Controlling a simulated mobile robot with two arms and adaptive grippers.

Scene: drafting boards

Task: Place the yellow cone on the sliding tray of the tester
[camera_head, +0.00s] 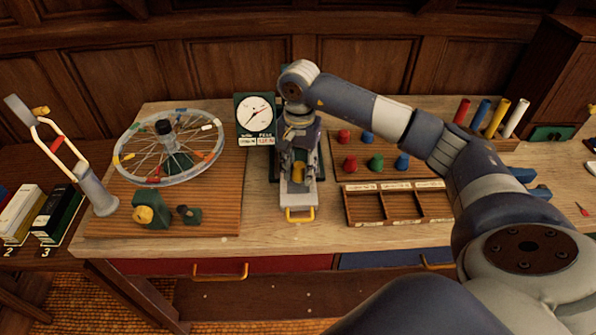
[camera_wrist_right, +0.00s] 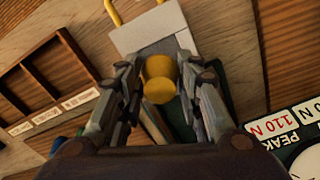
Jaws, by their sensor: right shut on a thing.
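My right gripper (camera_head: 298,168) points down over the sliding tray of the tester. In the right wrist view its two fingers (camera_wrist_right: 160,88) are closed on the yellow cone (camera_wrist_right: 160,80), whose rounded end faces the camera. In the head view the gripper mostly hides the cone. The light grey sliding tray (camera_head: 301,200) has a yellow pull handle (camera_head: 300,216); the tray also shows behind the cone in the wrist view (camera_wrist_right: 150,32). I cannot tell whether the cone touches the tray. The tester's dial gauge (camera_head: 256,115) stands behind to the left. My left gripper is not in view.
A spoked wheel (camera_head: 168,150) on a wooden board stands to the left. A compartment tray (camera_head: 397,205) and a board with red, green and blue pegs (camera_head: 376,162) lie close on the right. Coloured cylinders (camera_head: 497,118) stand farther right. Bare tabletop lies in front of the handle.

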